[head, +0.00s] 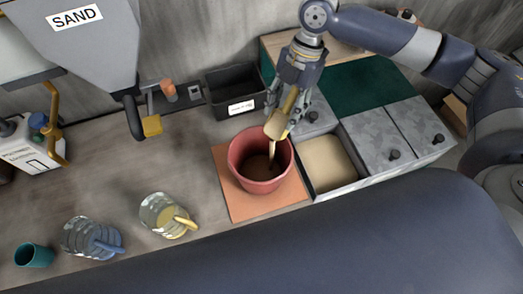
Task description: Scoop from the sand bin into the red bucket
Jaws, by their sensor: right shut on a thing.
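The red bucket (252,180) stands on an orange mat (229,190) in the middle of the counter. Dark brown contents show inside it. My right gripper (288,112) is shut on a tan scoop (276,126), directly above the bucket's far right rim. The scoop is tilted down, and a pale stream seems to fall from it into the bucket. An open metal bin (325,163) with pale sand-like material is just right of the bucket. A grey hopper labelled SAND (90,40) hangs at the upper left. My left gripper is not in view.
Metal bins with closed lids (414,122) stand right of the open one. A black labelled tray (232,92) is behind the bucket. Two clear jugs (163,212) (85,238) and a teal cup (34,256) stand at the front left. The counter between jugs and hopper is clear.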

